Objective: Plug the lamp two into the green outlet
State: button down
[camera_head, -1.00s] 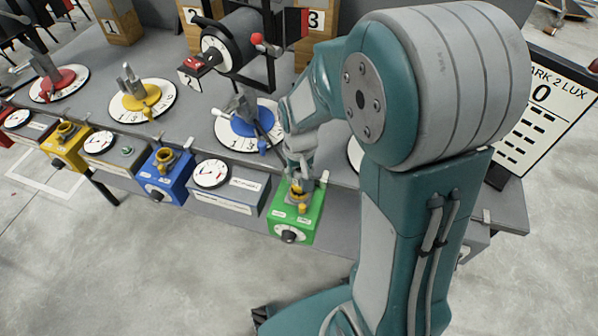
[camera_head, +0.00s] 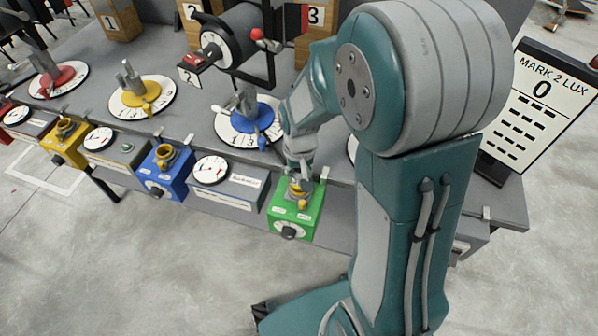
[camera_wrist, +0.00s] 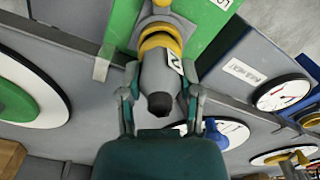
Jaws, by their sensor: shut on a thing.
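The green outlet (camera_head: 297,213) is a green box with a dial on its front, at the table's front edge in the head view. Its yellow socket (camera_wrist: 160,40) shows at the top of the wrist view. My gripper (camera_wrist: 160,97) is shut on a grey plug (camera_wrist: 157,72) marked 2. The plug's far end meets the yellow socket in line with it; how deep it sits is hidden. In the head view my gripper (camera_head: 299,174) is right over the green box and covers most of the plug. A black lamp (camera_head: 240,40) with a 2 sign stands behind.
A blue outlet (camera_head: 163,170) and a yellow outlet (camera_head: 66,143) stand farther left along the edge. A white-dialed meter box (camera_head: 222,182) is just left of the green outlet. Blue (camera_head: 245,122) and yellow (camera_head: 138,97) dial stands are behind. A score board (camera_head: 538,100) is at right.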

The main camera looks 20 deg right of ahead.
jog(key=shift+f, duration=0.45)
jog(key=shift+c, duration=1)
grip_release()
jog(key=shift+o, duration=1)
jog(key=shift+r, duration=2.5)
